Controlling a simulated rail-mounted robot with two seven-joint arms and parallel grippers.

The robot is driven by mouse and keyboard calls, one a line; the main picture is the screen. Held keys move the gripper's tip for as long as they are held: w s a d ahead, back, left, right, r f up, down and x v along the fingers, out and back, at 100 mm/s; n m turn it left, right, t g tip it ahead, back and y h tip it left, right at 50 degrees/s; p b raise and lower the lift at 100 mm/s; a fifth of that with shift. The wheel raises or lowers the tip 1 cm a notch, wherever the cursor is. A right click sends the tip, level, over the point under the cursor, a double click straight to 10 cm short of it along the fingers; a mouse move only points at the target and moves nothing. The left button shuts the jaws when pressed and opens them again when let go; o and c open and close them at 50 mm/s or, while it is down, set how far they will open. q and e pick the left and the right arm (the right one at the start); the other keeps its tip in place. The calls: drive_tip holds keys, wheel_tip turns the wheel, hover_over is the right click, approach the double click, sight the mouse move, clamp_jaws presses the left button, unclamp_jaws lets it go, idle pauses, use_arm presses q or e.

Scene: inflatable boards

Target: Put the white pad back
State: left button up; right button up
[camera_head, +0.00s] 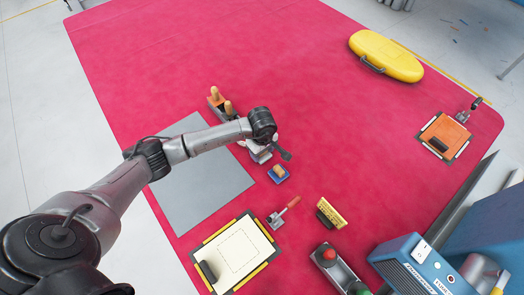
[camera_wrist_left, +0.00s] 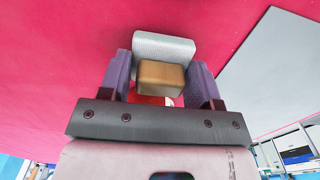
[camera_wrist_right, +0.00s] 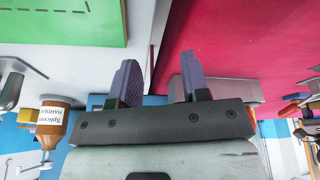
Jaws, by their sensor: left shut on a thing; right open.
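My left gripper (camera_wrist_left: 158,82) is shut on the white pad (camera_wrist_left: 166,44), a pale grey-white piece with a tan block on it, seen between the purple fingers in the left wrist view. A little red shows below the block. In the head view my left gripper (camera_head: 270,150) is over the red mat, just right of the grey sheet; the pad is hard to make out there. A blue pad with a tan block (camera_head: 278,174) lies just below the gripper. My right gripper (camera_wrist_right: 158,85) is open and empty in the right wrist view.
The red mat (camera_head: 320,90) carries a grey sheet (camera_head: 205,195), a cream board with a dashed outline (camera_head: 239,249), a red-handled tool (camera_head: 283,213), a yellow brush-like block (camera_head: 330,212) and a yellow case (camera_head: 386,55). A blue machine (camera_head: 410,262) stands at lower right. The mat's upper middle is clear.

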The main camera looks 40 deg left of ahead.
use_arm(q)
drive_tip(key=shift+f, duration=0.25)
drive_tip(key=shift+f, duration=0.15)
drive_tip(key=o, duration=0.9)
